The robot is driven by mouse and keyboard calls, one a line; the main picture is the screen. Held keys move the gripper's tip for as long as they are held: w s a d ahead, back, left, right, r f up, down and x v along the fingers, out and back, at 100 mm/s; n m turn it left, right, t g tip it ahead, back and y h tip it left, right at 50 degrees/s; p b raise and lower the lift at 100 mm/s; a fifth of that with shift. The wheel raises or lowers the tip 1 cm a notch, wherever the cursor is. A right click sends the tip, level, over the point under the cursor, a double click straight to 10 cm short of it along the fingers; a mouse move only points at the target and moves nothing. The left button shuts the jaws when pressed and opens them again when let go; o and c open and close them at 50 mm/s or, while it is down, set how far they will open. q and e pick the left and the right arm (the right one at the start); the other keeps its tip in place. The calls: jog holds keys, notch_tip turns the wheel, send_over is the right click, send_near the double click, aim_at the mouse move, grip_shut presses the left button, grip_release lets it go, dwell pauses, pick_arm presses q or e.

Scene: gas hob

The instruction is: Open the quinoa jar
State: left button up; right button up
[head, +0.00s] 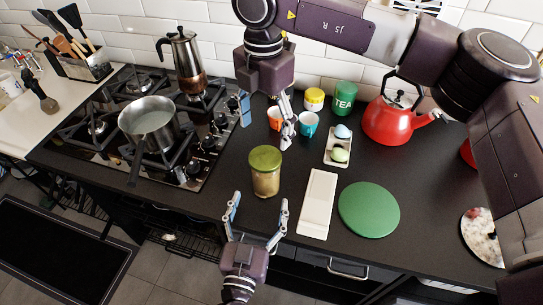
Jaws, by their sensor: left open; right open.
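The quinoa jar (265,181) stands upright on the dark counter, right of the gas hob. It is a clear jar with pale contents. Its round green lid (266,158) sits on top. My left gripper (258,208) is below the jar in the head view, fingers spread open toward it, with nothing between them. My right gripper (266,117) hangs from above, behind the jar and above it in the picture. Its fingers are spread wide and look empty, near the small cups.
A steel saucepan (148,121) and a moka pot (186,62) are on the hob. Orange (274,118) and teal (308,124) cups, a green TEA canister (344,97) and a red kettle (392,122) stand behind. A white tray (316,204) and green round board (369,210) lie to the right.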

aim_at(262, 190)
pick_arm(q)
jog(key=shift+w+d, duration=0.1)
jog(key=shift+w, duration=0.25)
pick_arm(e)
jog(key=shift+w+d+r, duration=0.1)
jog(key=shift+w+r, duration=0.05)
jog(key=shift+w, duration=0.15)
pick_arm(q)
jog(key=shift+r, duration=0.2)
pick_arm(e)
jog(key=shift+s+r, duration=0.2)
jog(key=shift+s, duration=0.1)
pick_arm(q)
jog(key=shift+w+d+r, duration=0.1)
jog(key=shift+w+r, duration=0.2)
jog(key=shift+w, duration=0.4)
jog(key=x, duration=0.5)
jog(key=shift+f, duration=0.25)
pick_arm(e)
jog(key=shift+s, duration=0.2)
pick_arm(q)
jog(key=shift+r, duration=0.15)
pick_arm(e)
jog(key=shift+s+r, duration=0.15)
jog(key=shift+s, duration=0.05)
